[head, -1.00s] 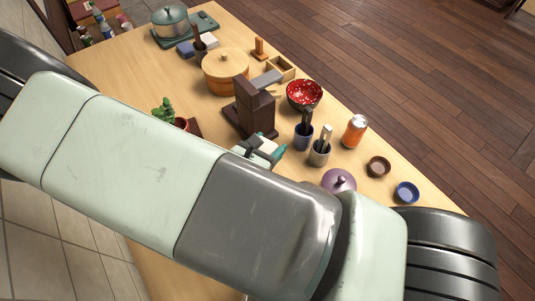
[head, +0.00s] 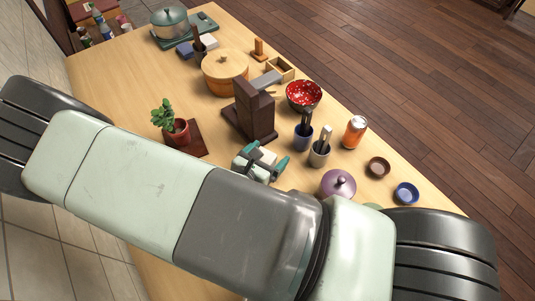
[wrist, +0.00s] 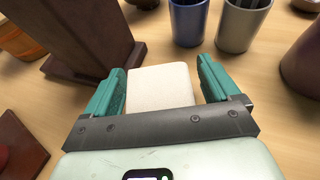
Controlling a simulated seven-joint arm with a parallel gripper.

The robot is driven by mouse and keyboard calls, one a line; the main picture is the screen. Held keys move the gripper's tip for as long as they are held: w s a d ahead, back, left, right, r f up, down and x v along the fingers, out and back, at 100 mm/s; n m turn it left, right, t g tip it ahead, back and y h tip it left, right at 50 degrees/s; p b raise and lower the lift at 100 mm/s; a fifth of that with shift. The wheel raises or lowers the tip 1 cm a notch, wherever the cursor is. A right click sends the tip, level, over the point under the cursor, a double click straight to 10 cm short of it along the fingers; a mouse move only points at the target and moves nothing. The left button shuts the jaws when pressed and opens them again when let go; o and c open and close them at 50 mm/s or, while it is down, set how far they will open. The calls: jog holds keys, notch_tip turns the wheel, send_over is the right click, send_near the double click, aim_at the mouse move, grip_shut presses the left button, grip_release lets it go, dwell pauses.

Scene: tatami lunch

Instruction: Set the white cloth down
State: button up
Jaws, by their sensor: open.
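The white cloth (wrist: 160,88) looks like a small, thick folded pad. In the wrist view it lies between the two teal fingers of my gripper (wrist: 160,68), with a gap on each side. In the head view the cloth (head: 267,156) is partly hidden by my gripper (head: 268,152). My gripper is open around the cloth, low over the wooden table (head: 225,130). The cloth appears to rest on the table; its underside is hidden.
A dark wooden stand (head: 254,110) is close behind my gripper. A blue cup (head: 303,138) and a grey cup (head: 320,153) with utensils stand to the right, near a purple lidded pot (head: 337,185). A potted plant (head: 175,130) on a dark board is to the left.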

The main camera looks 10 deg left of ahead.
jog(key=shift+r, duration=0.15)
jog(key=v, duration=0.5)
jog(key=shift+a+r, duration=0.15)
jog(key=shift+r, duration=0.3)
jog(key=w+d+r+m+g+h, duration=0.1)
jog(key=d+r+m+g, duration=0.45)
jog(key=r+m, duration=0.4)
jog(key=w+d+r+m+g+h, duration=0.15)
jog(key=d+r+m+g, duration=0.4)
jog(key=r, duration=0.75)
jog(key=s+d+r+m+t+y, duration=0.2)
jog(key=s+d+r+m+y, duration=0.1)
jog(key=r+m, duration=0.5)
jog(key=s+d+r+m+t+y, duration=0.2)
jog(key=s+d+r+m+y, duration=0.2)
jog(key=r+m, duration=0.4)
jog(key=shift+s+d+r, duration=0.35)
jog(key=shift+s+d, duration=0.3)
jog(key=shift+s, duration=0.6)
jog(key=shift+y, duration=0.25)
